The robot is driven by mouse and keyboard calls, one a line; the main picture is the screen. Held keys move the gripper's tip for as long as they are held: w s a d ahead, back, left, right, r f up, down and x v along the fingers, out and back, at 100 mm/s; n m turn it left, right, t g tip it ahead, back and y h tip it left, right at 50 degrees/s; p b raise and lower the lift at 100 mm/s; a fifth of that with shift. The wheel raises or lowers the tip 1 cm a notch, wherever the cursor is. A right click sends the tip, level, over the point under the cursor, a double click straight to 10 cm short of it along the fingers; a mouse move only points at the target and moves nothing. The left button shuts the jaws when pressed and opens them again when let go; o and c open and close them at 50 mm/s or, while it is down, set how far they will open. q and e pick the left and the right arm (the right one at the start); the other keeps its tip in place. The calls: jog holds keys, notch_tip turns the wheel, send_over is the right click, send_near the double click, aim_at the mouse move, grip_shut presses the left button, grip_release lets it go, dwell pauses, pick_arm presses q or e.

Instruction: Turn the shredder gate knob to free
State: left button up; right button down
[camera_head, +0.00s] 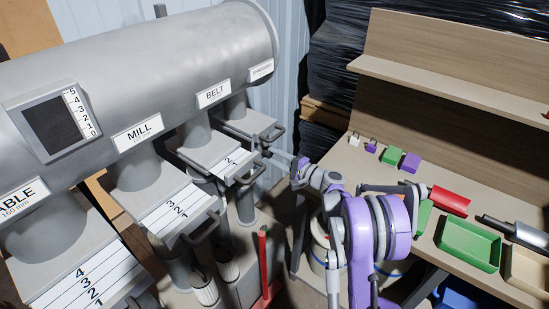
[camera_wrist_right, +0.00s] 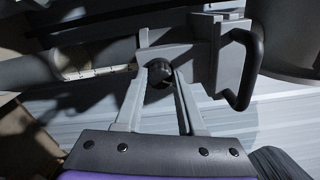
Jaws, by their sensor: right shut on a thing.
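The shredder branch carries a small sign (camera_head: 261,70), partly too small to read, at the far end of the big grey pipe. Its slide gate (camera_head: 248,123) with a dark handle sits below; the handle (camera_wrist_right: 246,70) also shows at right in the right wrist view. A small dark round knob (camera_wrist_right: 159,74) sits at the gate's side, between my right fingers. My right gripper (camera_head: 272,154) reaches in from the right and is shut on the knob. The knob's marking and turn angle cannot be made out. My left gripper is not in view.
Gates for belt (camera_head: 231,164), mill (camera_head: 178,209) and table (camera_head: 90,280) line up toward the front left, with protruding handles. A red post (camera_head: 263,262) stands below.

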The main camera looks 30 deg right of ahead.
jog(key=n, duration=0.5)
jog(key=shift+f+n, duration=0.1)
jog(key=shift+n, duration=0.2)
dwell(0.4)
jog(key=c, duration=0.5)
grip_release()
jog(key=b+v, duration=0.1)
jog(key=v, duration=1)
